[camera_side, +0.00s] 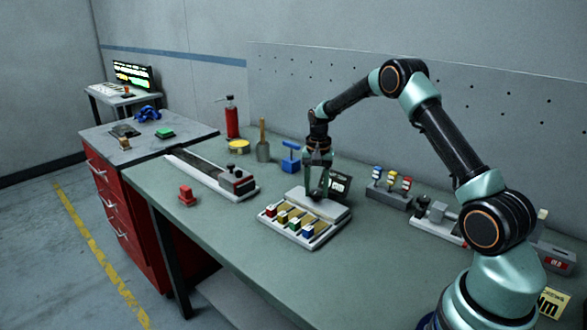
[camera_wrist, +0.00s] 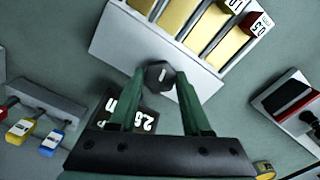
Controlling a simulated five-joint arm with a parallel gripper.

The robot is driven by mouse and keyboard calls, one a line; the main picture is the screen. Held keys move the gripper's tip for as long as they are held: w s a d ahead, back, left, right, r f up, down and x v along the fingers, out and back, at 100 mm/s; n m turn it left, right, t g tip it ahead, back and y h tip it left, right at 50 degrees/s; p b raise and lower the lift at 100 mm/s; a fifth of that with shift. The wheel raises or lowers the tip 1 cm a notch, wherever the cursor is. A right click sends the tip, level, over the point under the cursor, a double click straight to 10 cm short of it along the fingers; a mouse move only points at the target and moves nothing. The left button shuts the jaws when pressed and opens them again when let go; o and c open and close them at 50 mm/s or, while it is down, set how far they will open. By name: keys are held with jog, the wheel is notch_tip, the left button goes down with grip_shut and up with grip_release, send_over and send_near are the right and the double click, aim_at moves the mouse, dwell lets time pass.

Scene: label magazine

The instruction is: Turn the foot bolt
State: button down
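The foot bolt is a dark hexagonal head (camera_wrist: 160,75) with a pale mark, on the bare end of the light grey label magazine (camera_wrist: 118,42). My gripper (camera_wrist: 160,76) is open. Its two green fingers stand on either side of the bolt head, with a narrow gap showing on each side. In the side view my gripper (camera_side: 317,194) points down over the back part of the magazine (camera_side: 337,226). The bolt is hard to make out there behind the fingers. Yellowish strips with coloured ends lie in the magazine's slots.
A black sign with white characters (camera_side: 341,184) stands right behind my gripper. A rack with coloured tags (camera_side: 388,197) is to the right, and a blue-handled tool (camera_side: 290,158) stands behind. A long dark track (camera_side: 205,172) and red block (camera_side: 187,195) are left. The front bench is clear.

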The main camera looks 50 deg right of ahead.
jog(key=n, duration=0.4)
jog(key=shift+r+n, duration=0.1)
jog(key=shift+n, duration=0.3)
jog(key=n, duration=1)
jog(key=shift+n, duration=0.4)
jog(key=n, duration=0.5)
jog(key=shift+n, duration=0.3)
jog(key=shift+r, duration=0.1)
jog(key=shift+c, duration=1.8)
grip_release()
